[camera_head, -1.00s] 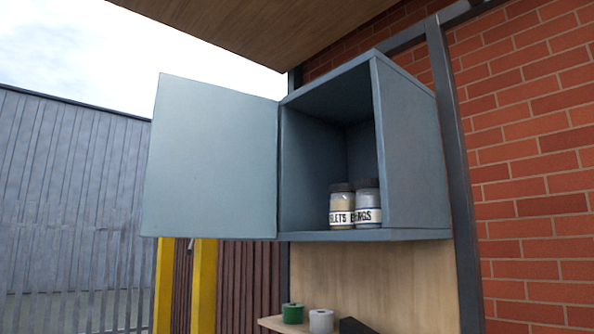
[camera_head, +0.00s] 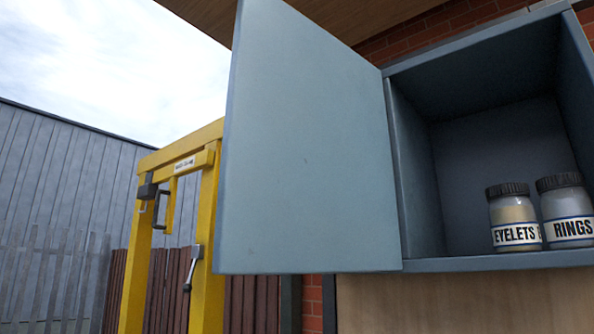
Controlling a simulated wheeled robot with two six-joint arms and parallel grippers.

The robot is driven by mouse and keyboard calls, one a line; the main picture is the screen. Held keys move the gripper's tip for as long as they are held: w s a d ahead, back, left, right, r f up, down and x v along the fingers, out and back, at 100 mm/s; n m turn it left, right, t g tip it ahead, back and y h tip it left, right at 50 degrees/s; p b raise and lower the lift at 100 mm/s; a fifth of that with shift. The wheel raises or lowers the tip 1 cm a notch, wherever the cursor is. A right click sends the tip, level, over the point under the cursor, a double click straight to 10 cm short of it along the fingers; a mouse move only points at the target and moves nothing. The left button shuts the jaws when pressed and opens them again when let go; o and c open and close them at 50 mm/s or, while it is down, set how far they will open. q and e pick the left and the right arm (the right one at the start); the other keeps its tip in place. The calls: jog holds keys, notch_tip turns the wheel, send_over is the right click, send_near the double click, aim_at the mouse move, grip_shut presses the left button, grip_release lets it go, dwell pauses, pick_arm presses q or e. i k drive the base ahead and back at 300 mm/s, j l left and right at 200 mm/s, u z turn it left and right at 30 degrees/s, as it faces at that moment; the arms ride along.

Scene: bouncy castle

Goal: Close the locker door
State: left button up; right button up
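The blue-grey locker (camera_head: 418,165) is mounted at the right of the head view, with its inside facing me. Its door (camera_head: 305,150) stands wide open, swung out to the left from the hinge on the locker's left side. Two jars stand inside on the locker floor: one labelled EYELETS (camera_head: 515,216) and one labelled RINGS (camera_head: 566,208). The locker's right part is cut off by the picture edge. Neither of my grippers is in view.
A yellow frame (camera_head: 208,245) with a dark clamp stands behind the door to the left. A wooden panel (camera_head: 460,303) lies below the locker, and a roof overhangs above. A brick wall (camera_head: 425,30) is behind. A grey corrugated wall (camera_head: 60,180) and fence are at far left.

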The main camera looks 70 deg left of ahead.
aim_at(306, 182)
jog(key=k+j, duration=0.15)
jog(key=j, duration=0.25)
jog(key=k+j, duration=0.15)
jog(key=j, duration=0.25)
jog(key=k+j, duration=0.15)
jog(key=j, duration=0.2)
jog(key=k+j+z, duration=0.1)
jog(key=j, duration=0.3)
jog(key=k+j, duration=0.25)
jog(key=j, duration=0.15)
